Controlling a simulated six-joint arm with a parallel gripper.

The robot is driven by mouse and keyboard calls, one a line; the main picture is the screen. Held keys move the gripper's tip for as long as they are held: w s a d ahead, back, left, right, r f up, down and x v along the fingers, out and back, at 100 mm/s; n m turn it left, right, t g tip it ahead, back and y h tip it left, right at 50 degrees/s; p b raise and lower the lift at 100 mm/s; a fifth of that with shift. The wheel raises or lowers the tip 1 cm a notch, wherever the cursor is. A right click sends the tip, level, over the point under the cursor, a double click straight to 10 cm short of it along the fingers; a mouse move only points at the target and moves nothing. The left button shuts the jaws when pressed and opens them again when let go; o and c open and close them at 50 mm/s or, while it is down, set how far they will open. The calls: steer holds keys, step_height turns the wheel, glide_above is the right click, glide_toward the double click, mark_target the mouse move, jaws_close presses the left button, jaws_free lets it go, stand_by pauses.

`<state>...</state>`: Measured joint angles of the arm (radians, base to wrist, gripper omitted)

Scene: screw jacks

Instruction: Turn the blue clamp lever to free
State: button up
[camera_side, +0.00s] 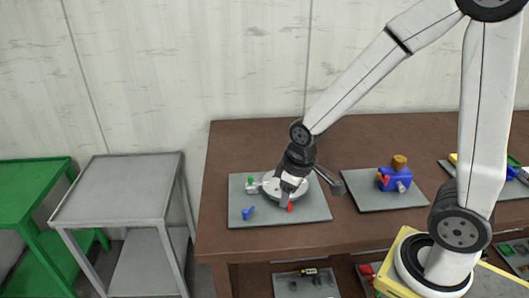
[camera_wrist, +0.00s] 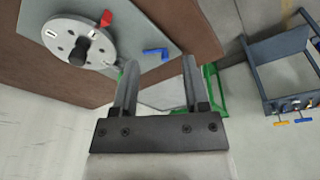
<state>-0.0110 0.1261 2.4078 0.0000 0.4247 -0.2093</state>
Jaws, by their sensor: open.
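The blue clamp lever (camera_side: 249,212) is a small bent blue piece on the grey plate (camera_side: 315,212), at the plate's front left. It also shows in the wrist view (camera_wrist: 155,54), ahead of my fingertips and between their lines. Beside it is a pale round disc (camera_side: 270,187) with holes and a black knob (camera_wrist: 79,52). A red lever (camera_wrist: 106,18) is at the disc's edge. My gripper (camera_side: 284,203) is over the disc area in the side view, to the right of the blue lever and apart from it. Its two fingers (camera_wrist: 160,65) are open and empty. My gripper hides part of the disc.
A small green part (camera_side: 250,180) is at the plate's back left. Right of the plate, another plate (camera_side: 370,200) bears a blue block (camera_side: 391,180) with a brown knob. The brown table's (camera_side: 217,215) left edge is close; a grey cart (camera_side: 120,190) and green cart (camera_side: 30,190) stand beyond.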

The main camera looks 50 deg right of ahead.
mark_target(245, 210)
steer(key=shift+w+a+f+n+g, duration=0.35)
steer(key=shift+w+f+n, duration=0.4)
steer(key=shift+w+n, duration=1.1)
steer(key=shift+w+a+f+n+g, duration=0.3)
steer(key=shift+w+f+n, duration=0.75)
steer(key=shift+w, duration=1.3)
steer(key=shift+w+a+f+n+g, duration=0.35)
steer(key=shift+w+f+n, duration=0.15)
steer(key=shift+w+n, duration=1.45)
steer(key=shift+w+f, duration=0.1)
steer(key=shift+w, duration=0.05)
steer(key=shift+f, duration=3.8)
jaws_close()
